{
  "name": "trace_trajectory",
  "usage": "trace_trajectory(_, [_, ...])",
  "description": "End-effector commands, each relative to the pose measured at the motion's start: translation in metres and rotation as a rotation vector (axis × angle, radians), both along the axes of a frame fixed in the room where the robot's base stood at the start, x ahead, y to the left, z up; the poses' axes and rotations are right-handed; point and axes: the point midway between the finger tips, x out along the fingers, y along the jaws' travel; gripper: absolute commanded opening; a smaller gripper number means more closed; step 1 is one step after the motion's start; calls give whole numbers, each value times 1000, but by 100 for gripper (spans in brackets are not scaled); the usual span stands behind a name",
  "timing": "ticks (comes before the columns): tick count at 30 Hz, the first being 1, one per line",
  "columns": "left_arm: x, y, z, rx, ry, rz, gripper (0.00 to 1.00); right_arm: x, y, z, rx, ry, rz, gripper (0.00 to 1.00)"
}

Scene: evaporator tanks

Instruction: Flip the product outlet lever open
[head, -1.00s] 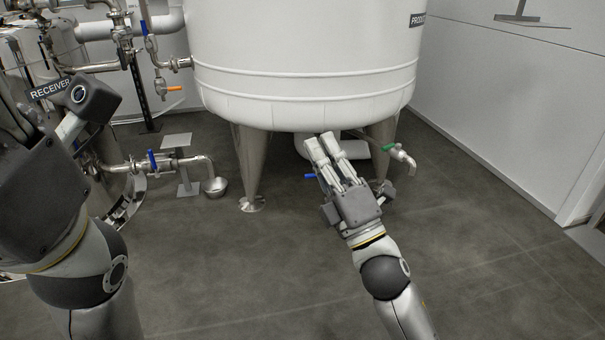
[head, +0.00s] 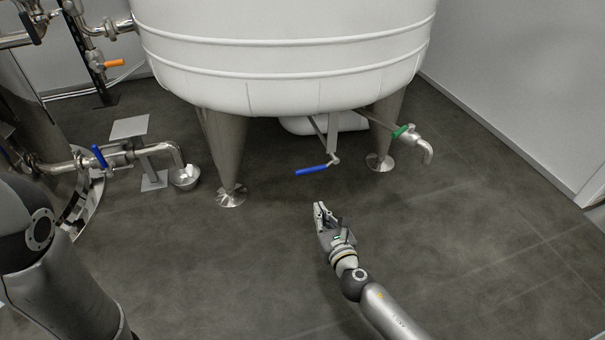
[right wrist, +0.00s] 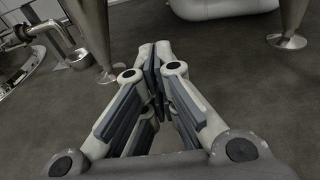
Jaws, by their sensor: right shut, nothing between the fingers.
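A white tank (head: 285,50) on metal legs fills the top of the head view. A blue lever (head: 311,170) hangs under it on a thin stem and points left, roughly level. No label shows which is the product outlet lever. My right gripper (head: 318,207) is shut and empty, in front of and below the blue lever, apart from it. Its closed fingers (right wrist: 155,55) fill the middle of the right wrist view, with no lever visible there. My left gripper is out of view.
Tank legs stand at left (head: 226,150) and right (head: 388,130). At left, a pipe with another blue handle (head: 99,156) ends over a small metal bowl (head: 184,178). An orange handle (head: 114,63) is farther back. The floor (head: 480,230) at right is clear.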

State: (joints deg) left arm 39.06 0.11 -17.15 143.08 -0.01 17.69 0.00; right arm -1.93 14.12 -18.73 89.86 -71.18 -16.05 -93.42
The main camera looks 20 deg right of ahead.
Motion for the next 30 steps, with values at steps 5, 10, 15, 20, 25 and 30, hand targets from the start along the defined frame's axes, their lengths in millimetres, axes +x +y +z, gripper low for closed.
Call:
trace_trajectory(5, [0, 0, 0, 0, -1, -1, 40, -1, -1, -3, -16, 4, -2, 0])
trace_trajectory(10, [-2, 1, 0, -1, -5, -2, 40, -1, -1, -3, -12, 4, -1, 0])
trace_trajectory(15, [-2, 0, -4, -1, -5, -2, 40, 7, -1, -4, -11, 2, -1, 0])
trace_trajectory(20, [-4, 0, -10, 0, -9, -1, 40, 28, 0, -7, -11, 0, 0, 0])
trace_trajectory(25, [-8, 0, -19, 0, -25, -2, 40, 56, 1, -13, -10, 0, -2, 0])
trace_trajectory(30, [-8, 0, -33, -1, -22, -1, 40, 84, 2, -18, -10, 1, -1, 0])
